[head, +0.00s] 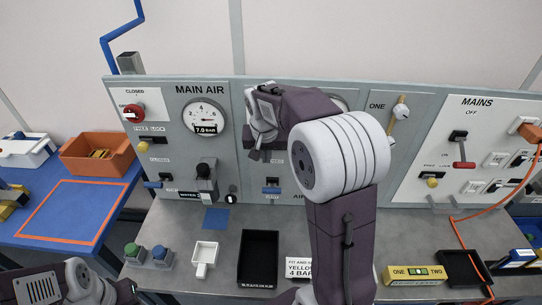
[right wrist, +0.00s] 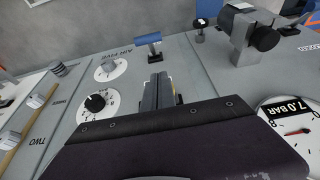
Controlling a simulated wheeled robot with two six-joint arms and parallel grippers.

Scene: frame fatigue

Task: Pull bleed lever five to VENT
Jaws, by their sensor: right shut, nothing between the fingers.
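A bleed lever with a blue handle (head: 271,187) sits low on the middle grey panel, above a label reading AIR. In the right wrist view the blue handle (right wrist: 147,38) sticks out from the panel beside the upside-down label AIR FIVE. My right gripper (head: 257,154) is in front of the panel, above the lever in the head view. In the wrist view its fingers (right wrist: 157,92) are shut and empty, pointing toward the handle and apart from it. The lever's VENT marking is too small to read. Part of my left arm shows at the lower left; its fingers are not visible.
The MAIN AIR gauge (head: 204,117) reads 7.0 bar, left of my right arm. Another blue-handled lever (head: 158,182) and a grey valve block (head: 206,182) stand left. A black tray (head: 244,283) lies on the bench below. My right arm hides part of the middle panel.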

